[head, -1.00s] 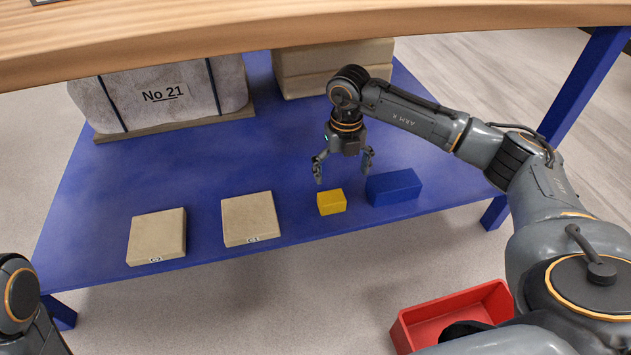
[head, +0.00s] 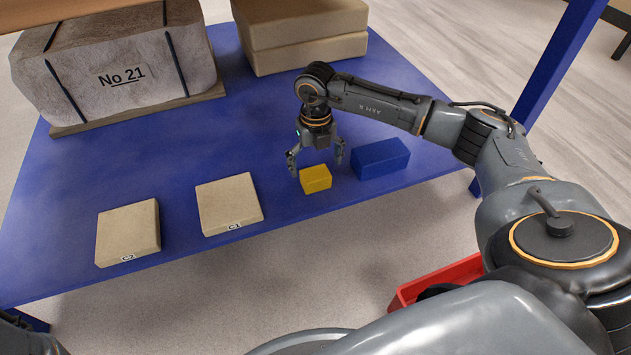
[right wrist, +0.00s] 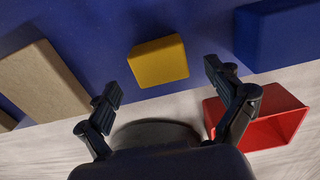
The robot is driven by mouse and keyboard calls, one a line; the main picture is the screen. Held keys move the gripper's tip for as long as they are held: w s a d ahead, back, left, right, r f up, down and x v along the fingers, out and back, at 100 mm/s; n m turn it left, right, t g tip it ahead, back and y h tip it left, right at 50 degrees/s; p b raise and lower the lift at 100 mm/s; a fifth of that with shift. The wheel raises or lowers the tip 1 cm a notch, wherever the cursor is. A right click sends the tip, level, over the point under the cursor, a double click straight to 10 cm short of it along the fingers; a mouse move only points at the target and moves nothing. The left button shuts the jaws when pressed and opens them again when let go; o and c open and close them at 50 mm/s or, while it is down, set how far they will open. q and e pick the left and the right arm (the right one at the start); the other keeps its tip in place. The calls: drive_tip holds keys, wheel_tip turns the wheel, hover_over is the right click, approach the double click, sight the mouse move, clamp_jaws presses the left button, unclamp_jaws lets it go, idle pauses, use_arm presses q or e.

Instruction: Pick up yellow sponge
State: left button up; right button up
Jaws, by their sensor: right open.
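The yellow sponge (head: 316,179) is a small block lying on the blue lower shelf (head: 285,208) near its front edge. It also shows in the right wrist view (right wrist: 158,62), ahead of the fingers and between their lines. My right gripper (head: 317,168) is open and empty, its fingers pointing down just above and behind the sponge in the head view. In the right wrist view the open fingers (right wrist: 164,88) stand apart with no contact with the sponge visible. My left gripper is not in view.
A blue block (head: 380,159) lies close to the right of the sponge. Flat tan boxes marked C1 (head: 229,204) and C2 (head: 128,232) lie to the left. A strapped block marked No 21 (head: 122,75) and stacked tan slabs (head: 300,35) stand behind. A red bin (head: 440,278) is on the floor.

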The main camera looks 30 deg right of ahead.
sight(315, 173)
wheel_tip(315, 173, down, 5)
drive_tip(key=b, duration=0.4)
drive_tip(key=shift+r, duration=0.2)
drive_tip(key=c, duration=0.9)
